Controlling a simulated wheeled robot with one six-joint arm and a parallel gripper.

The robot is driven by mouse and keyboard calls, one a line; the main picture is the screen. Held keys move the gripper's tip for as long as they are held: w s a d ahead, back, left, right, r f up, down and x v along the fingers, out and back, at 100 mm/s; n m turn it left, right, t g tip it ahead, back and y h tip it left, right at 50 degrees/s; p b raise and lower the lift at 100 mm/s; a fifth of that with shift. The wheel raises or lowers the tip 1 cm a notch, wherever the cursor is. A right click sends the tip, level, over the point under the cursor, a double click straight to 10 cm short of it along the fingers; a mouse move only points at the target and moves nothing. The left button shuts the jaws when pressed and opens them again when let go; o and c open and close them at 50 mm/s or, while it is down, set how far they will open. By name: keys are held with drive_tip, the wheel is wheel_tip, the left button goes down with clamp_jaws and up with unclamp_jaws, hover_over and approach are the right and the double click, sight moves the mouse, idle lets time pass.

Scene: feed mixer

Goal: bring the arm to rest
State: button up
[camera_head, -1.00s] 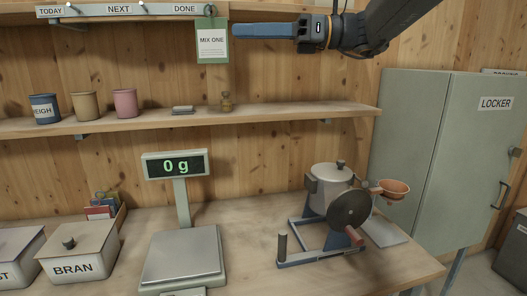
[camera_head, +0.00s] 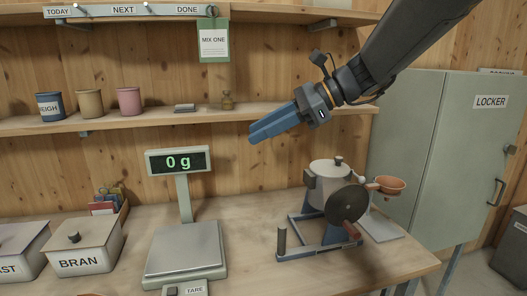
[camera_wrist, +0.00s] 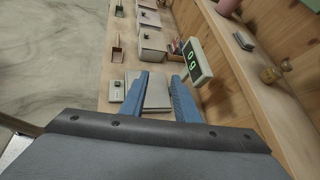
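My gripper (camera_head: 254,136) hangs in the air in front of the wooden back wall, to the right of and above the scale display, with its blue fingers pointing down and left. In the wrist view its two fingers (camera_wrist: 160,84) are apart, with the scale plate (camera_wrist: 158,92) visible beyond the gap. Nothing shows between them, so the gripper is open and empty. My dark arm comes in from the upper right and is bent at the wrist.
The shelf (camera_head: 290,110) lies behind my gripper. A MIX ONE card (camera_head: 214,42) hangs under DONE. The locker (camera_head: 440,160) is shut.

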drive_tip(key=s+d+f+n+h, duration=0.4)
drive_tip(key=s+d+f+n, duration=0.1)
drive_tip(key=f, duration=0.5)
drive_tip(key=s+d+f+n+h, duration=0.4)
drive_tip(key=s+d+f+n, duration=0.2)
drive_tip(key=d+f, duration=0.2)
drive_tip(key=s+d+f+n+h, duration=0.4)
drive_tip(key=s+d+f+n, duration=0.1)
drive_tip(key=f, duration=0.6)
drive_tip(key=shift+s+d+f+n, duration=0.15)
drive_tip(key=shift+d+f+n, duration=0.15)
drive_tip(key=shift+d, duration=0.5)
